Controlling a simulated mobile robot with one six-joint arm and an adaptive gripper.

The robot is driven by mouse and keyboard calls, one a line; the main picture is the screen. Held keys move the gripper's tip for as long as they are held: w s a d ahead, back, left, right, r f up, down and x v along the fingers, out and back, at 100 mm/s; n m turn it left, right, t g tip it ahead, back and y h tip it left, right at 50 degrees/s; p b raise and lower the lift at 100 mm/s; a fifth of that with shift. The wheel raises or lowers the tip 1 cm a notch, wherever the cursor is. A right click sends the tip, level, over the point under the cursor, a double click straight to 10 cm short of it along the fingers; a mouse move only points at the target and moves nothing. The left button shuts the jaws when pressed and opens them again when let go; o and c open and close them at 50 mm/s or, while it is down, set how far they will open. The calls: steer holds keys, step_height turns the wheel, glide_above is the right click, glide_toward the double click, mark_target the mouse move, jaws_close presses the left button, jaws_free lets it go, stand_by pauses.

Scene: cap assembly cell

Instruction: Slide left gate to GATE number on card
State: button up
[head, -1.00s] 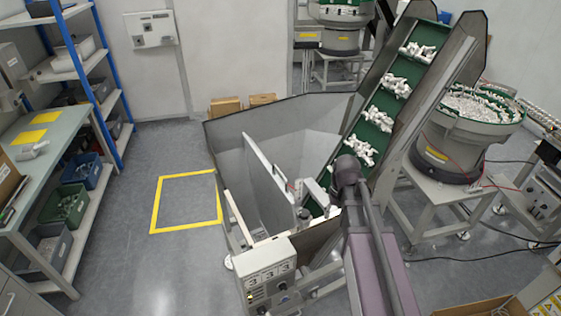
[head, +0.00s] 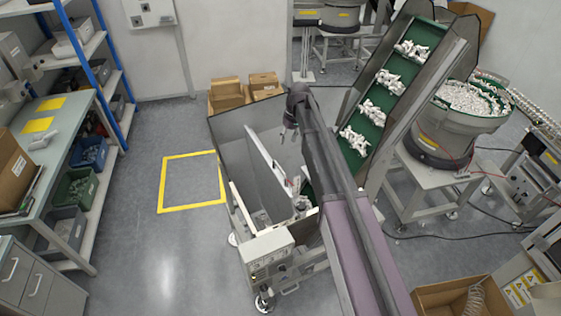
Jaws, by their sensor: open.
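The hopper (head: 228,131) stands in the middle, with a light upright plate (head: 265,150) inside it that looks like the gate. Which gate is the left one I cannot tell. My gripper (head: 289,136) hangs at the end of my arm over the hopper, just right of the plate's upper part. It is open and appears empty; whether it touches the plate I cannot tell. A grey control box (head: 268,256) sits at the hopper's front. Its markings are too small to read, and I cannot make out a gate number card.
A green inclined conveyor (head: 375,106) with white parts rises to the right of the hopper. Cardboard boxes (head: 228,94) stand behind it. A yellow floor square (head: 190,208) lies on clear floor at left. A bowl feeder (head: 440,135) stands at right.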

steer(key=shift+a+f, duration=0.1)
steer(key=shift+f, duration=0.05)
stand_by(0.4)
steer(key=f+b, duration=0.4)
steer(key=a+f+b, duration=0.1)
steer(key=f+b, duration=0.3)
steer(key=b, duration=0.1)
steer(key=s+a+f+b, duration=0.1)
steer(key=f+b, duration=0.3)
steer(key=f, duration=0.1)
steer(key=shift+s+a+f+b, duration=0.1)
steer(key=shift+b, duration=0.2)
stand_by(0.4)
jaws_close()
